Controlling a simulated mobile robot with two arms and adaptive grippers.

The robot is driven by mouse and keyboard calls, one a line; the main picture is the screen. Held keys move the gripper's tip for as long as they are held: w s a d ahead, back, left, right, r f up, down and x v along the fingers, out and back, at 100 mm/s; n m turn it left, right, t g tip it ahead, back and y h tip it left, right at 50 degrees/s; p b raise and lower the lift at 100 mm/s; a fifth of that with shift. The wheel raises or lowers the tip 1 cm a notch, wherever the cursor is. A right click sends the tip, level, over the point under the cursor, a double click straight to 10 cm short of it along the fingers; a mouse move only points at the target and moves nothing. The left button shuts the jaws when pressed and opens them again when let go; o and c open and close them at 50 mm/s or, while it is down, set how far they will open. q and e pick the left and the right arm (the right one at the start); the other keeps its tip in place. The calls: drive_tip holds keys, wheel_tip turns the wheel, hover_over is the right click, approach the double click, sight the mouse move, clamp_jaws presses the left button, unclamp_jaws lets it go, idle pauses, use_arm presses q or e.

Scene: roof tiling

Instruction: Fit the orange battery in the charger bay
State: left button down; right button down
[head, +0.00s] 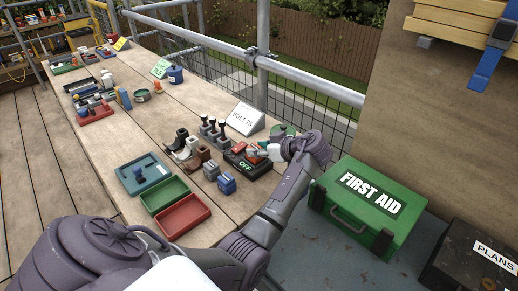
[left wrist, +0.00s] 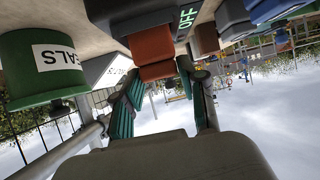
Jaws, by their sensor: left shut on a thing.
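The orange battery (left wrist: 153,44) is between the two fingers of my left gripper (left wrist: 165,88) in the left wrist view, and the gripper is shut on it. In the head view, my left gripper (head: 262,151) is at the charger, near the bench's right edge. The charger (head: 252,167) is a dark box with an OFF display, which also shows beside the battery in the left wrist view (left wrist: 188,17). The battery is at the charger; I cannot tell how deep it sits in a bay. My right gripper is not in view.
Blue-grey battery-like blocks (head: 227,183) stand left of the charger. Red (head: 184,214) and green (head: 165,193) trays lie nearer. A BOLT 75 sign (head: 245,119) and a green SEALS tub (left wrist: 38,75) are close by. A green first aid box (head: 365,205) stands right of the bench.

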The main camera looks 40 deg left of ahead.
use_arm(q)
drive_tip(key=c, duration=0.6)
unclamp_jaws()
drive_tip(key=shift+o, duration=0.2)
drive_tip(key=shift+r, duration=0.15)
drive_tip(key=shift+r+p, duration=2.45)
drive_tip(key=shift+r, duration=0.95)
